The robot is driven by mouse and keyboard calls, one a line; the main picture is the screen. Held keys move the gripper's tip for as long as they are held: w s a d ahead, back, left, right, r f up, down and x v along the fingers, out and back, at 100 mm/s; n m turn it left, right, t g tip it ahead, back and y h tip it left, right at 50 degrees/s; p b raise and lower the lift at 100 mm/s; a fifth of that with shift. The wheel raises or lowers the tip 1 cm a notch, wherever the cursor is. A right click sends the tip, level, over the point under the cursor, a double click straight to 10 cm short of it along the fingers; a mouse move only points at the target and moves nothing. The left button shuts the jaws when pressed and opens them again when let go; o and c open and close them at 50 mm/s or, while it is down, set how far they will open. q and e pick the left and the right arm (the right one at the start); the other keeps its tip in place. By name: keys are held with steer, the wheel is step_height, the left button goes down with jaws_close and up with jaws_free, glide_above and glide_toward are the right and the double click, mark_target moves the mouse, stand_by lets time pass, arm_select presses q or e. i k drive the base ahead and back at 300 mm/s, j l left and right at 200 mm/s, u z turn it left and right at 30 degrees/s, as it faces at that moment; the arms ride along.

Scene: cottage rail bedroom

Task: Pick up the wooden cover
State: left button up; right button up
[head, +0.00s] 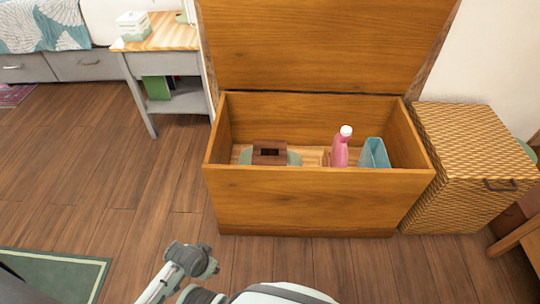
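The wooden cover (270,147) is a dark brown box shape with a dark slot in its top. It sits inside the open wooden chest (310,198), left of the middle, near the front wall. That wall hides its lower part. A pale green thing (294,158) shows on both sides of it. The grey end of my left arm, which seems to be my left gripper (192,260), is low in the head view, in front of the chest and well apart from the cover. Its fingers cannot be made out. My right gripper is not in view.
A pink bottle (340,150) with a white cap and a teal container (374,154) stand in the chest's right half. The chest lid (325,45) is raised. A woven hamper (470,160) stands right, a nightstand (165,40) left.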

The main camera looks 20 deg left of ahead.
mark_target(265, 153)
steer(key=u, duration=1.4)
steer(key=i+j+z, duration=0.3)
steer(key=j+z, duration=0.3)
steer(key=i+j+z, duration=0.2)
steer(key=z, duration=0.15)
steer(key=j, duration=0.1)
